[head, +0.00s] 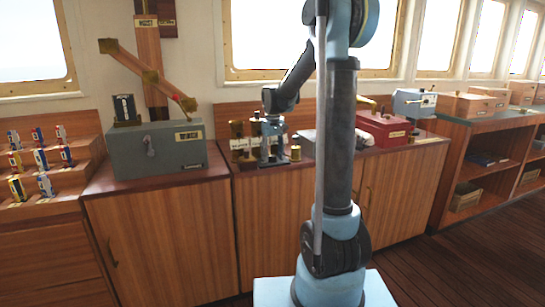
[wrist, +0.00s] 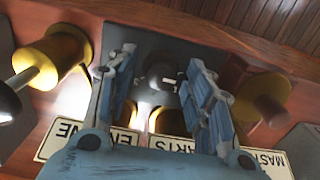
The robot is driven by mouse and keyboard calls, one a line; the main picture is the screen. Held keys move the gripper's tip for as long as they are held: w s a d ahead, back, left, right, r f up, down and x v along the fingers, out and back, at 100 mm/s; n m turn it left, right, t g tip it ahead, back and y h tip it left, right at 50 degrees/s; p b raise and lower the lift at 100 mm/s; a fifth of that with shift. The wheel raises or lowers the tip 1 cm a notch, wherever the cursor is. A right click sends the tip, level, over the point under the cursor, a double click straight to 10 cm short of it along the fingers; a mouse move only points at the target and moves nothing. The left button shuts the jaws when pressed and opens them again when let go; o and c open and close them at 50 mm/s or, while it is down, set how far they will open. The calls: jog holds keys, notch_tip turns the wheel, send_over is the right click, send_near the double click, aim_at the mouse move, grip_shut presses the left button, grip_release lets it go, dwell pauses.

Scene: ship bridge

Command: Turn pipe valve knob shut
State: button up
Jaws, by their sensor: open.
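My gripper (head: 272,152) is over the middle counter in the head view, pointing down among brass fittings. In the wrist view my gripper (wrist: 160,62) is open, with its two blue fingers apart. A dark round knob (wrist: 163,76) with a small white mark shows between the fingers; I cannot tell whether they touch it. I cannot tell for certain that this is the pipe valve knob. A yellow brass fitting (wrist: 55,58) with a dark-ended stem is left of the fingers, and a duller brass fitting (wrist: 262,95) is right of them.
White label plates (wrist: 85,137) lie near the fingers.

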aim_at(273, 155)
notch_tip(273, 155, up, 12)
dwell(0.6)
jog(key=shift+f, duration=0.1)
jog(key=s+d+f+m+t, duration=0.1)
jog(key=s+d+f, duration=0.25)
jog(key=s, duration=0.65)
jog(key=s+d+f+m, duration=0.15)
jog(key=s+d, duration=0.25)
jog(key=s, duration=0.6)
jog(key=s+d+f+t, duration=0.1)
jog(key=s+d+f, duration=0.2)
jog(key=s+f, duration=1.2)
jog(key=shift+s+m, duration=0.25)
jog(key=shift+m, duration=0.1)
